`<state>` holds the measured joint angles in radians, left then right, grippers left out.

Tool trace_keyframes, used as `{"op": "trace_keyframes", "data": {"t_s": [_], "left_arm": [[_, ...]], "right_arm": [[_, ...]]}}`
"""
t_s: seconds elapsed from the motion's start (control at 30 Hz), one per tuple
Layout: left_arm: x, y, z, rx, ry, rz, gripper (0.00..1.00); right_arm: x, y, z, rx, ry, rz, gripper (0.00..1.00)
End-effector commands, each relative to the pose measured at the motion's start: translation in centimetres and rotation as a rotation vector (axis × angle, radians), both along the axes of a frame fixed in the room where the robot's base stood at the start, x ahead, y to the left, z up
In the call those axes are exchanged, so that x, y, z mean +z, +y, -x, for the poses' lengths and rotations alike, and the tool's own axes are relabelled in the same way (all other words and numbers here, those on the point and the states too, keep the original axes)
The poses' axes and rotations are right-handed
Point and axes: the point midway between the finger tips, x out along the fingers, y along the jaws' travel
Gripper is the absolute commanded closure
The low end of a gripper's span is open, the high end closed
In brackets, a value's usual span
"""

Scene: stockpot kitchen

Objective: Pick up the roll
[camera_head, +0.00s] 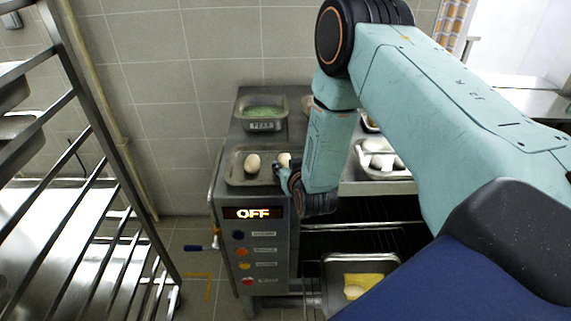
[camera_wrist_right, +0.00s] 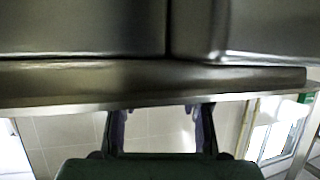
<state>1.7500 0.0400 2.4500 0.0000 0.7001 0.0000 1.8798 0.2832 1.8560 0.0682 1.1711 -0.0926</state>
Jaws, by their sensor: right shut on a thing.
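A pale, rounded roll (camera_head: 284,159) shows at the right end of a shallow metal tray (camera_head: 236,178) on top of the grey appliance, partly hidden by my right gripper. My right gripper (camera_head: 287,175) reaches down at this tray and is shut on the roll. In the right wrist view, its two dark fingers (camera_wrist_right: 160,128) stand apart, and the roll cannot be made out between them. A second pale, rounded roll (camera_head: 252,163) lies in the same tray to the left, apart from the gripper. My left gripper is not in view.
A tray of green food (camera_head: 263,112) labelled PEAS stands behind. A tray with white pieces (camera_head: 381,160) is right of my arm. Below, an open drawer tray (camera_head: 333,268) holds a pale round item on yellow. A metal rack (camera_head: 75,85) stands left. The appliance panel (camera_head: 252,213) reads OFF.

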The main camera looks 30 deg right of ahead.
Motion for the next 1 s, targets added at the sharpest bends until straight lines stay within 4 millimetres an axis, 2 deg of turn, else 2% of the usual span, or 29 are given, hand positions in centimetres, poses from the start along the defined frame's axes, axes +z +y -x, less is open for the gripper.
{"op": "trace_keyframes", "data": {"t_s": [0.23,0.5,0.7,0.9,1.0], "left_arm": [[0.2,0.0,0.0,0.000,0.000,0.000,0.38],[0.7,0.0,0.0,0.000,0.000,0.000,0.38],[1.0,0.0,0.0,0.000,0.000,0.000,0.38],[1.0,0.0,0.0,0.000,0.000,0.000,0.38],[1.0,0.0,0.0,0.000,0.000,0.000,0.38]], "right_arm": [[1.8,0.0,-0.1,0.000,-0.001,-0.001,0.87],[6.8,0.0,-0.1,-0.002,-0.003,-0.002,0.87],[9.3,0.0,0.0,-0.001,-0.002,-0.001,0.87],[10.0,0.0,0.0,0.000,0.001,0.000,0.87],[9.7,0.2,0.1,0.008,0.003,0.000,0.87]]}}
